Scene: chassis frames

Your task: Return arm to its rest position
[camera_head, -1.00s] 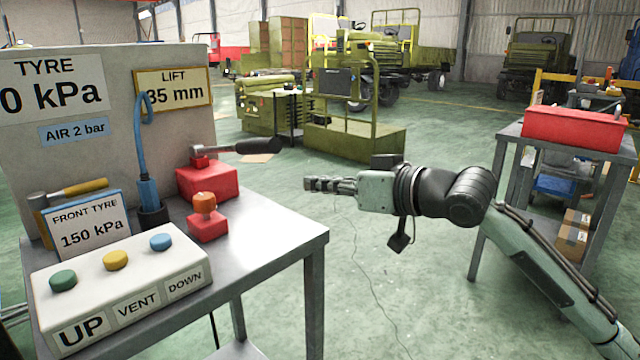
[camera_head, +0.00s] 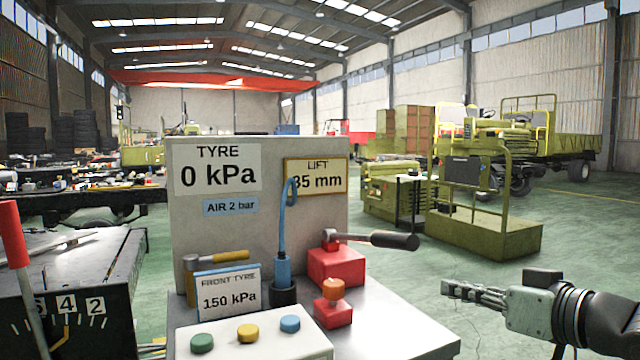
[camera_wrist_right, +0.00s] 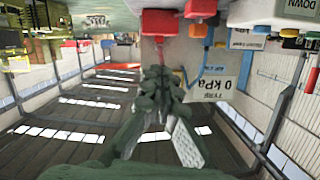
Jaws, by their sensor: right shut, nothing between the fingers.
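My right gripper (camera_head: 474,293) is at the lower right of the head view. Its fingers are shut with nothing between them, and they point left toward the workbench (camera_head: 408,328). It is apart from the bench, to the right of it. The gripper also shows in the right wrist view (camera_wrist_right: 160,85), where the scene appears upside down. My right arm comes in from the right edge of the head view. My left gripper is not in view.
The bench holds a button box (camera_head: 250,345), a red block with a black-handled lever (camera_head: 336,265), an orange-topped red knob (camera_head: 333,304) and a gauge panel (camera_head: 260,225). A dial box with a red lever (camera_head: 75,285) stands at left. Open green floor lies behind the gripper.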

